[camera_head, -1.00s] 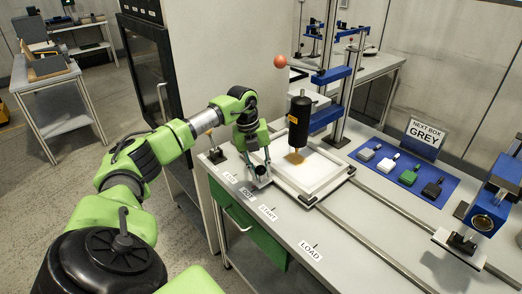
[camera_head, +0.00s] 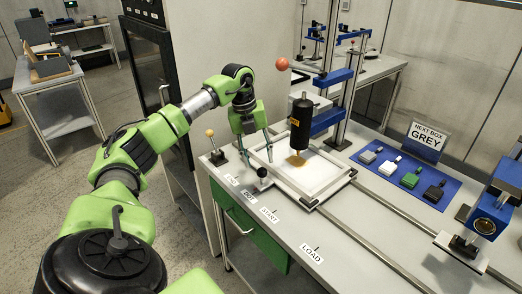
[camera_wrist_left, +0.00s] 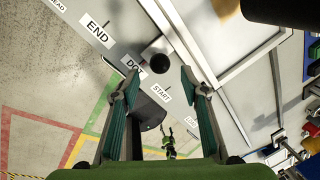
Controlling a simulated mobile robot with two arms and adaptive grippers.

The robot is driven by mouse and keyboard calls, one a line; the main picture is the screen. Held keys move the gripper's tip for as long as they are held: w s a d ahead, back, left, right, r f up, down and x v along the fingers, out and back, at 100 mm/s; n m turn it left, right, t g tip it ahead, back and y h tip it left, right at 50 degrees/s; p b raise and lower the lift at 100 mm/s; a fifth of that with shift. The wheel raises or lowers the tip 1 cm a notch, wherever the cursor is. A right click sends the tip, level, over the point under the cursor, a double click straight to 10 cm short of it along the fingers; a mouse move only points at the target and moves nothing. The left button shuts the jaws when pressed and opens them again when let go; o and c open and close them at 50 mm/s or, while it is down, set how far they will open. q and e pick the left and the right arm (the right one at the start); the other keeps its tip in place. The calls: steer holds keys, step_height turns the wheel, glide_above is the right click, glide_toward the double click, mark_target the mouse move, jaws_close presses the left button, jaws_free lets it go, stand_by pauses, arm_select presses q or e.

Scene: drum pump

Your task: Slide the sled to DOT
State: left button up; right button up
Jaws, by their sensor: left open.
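The sled is a white framed tray (camera_head: 324,178) on two rails, under a black cylinder (camera_head: 300,125) with a nozzle. An amber patch (camera_head: 297,161) shows on the tray below the nozzle. The sled's black ball knob (camera_head: 262,172) is at its front left corner, close to the DOT label (camera_head: 249,197). In the left wrist view the knob (camera_wrist_left: 160,63) is beside the DOT label (camera_wrist_left: 132,65). My left gripper (camera_head: 257,158) is open and empty, just above the knob and apart from it. My right gripper is not in view.
START (camera_head: 269,215) and LOAD (camera_head: 311,253) labels follow along the bench edge. A lever with a tan ball (camera_head: 210,133) stands at the left end. A blue mat (camera_head: 408,160) with several small blocks and a blue device (camera_head: 489,212) are on the right.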

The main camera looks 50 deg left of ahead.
arm_select(q)
steer(key=r, duration=0.5)
steer(key=shift+s+a, duration=0.3)
steer(key=shift+s, duration=0.1)
